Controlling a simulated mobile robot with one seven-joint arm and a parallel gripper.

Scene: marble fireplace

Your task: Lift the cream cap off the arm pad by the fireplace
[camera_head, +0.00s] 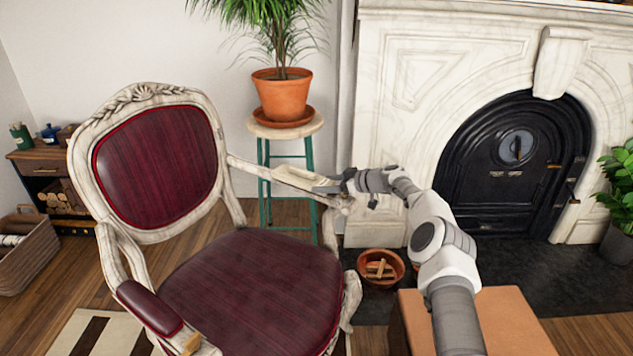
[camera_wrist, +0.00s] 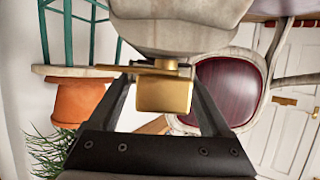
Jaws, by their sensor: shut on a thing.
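The cream cap (camera_head: 300,178) is a long pale piece on the chair arm nearer the fireplace. It lies along the arm, and no burgundy padding shows there. I cannot tell whether there is a gap under it. My gripper (camera_head: 343,184) is at its front end. In the wrist view, my gripper (camera_wrist: 162,80) is shut on a brass tab (camera_wrist: 165,95) beside the large cream arm end (camera_wrist: 180,35). I cannot tell whether the tab belongs to the cap or the arm.
The armchair (camera_head: 253,290) has a bare burgundy pad (camera_head: 150,308) on its near arm. A potted plant (camera_head: 282,97) stands on a stool (camera_head: 290,130) just behind the far arm. The marble fireplace (camera_head: 405,75) is to the right. A terracotta bowl (camera_head: 381,280) sits on the floor.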

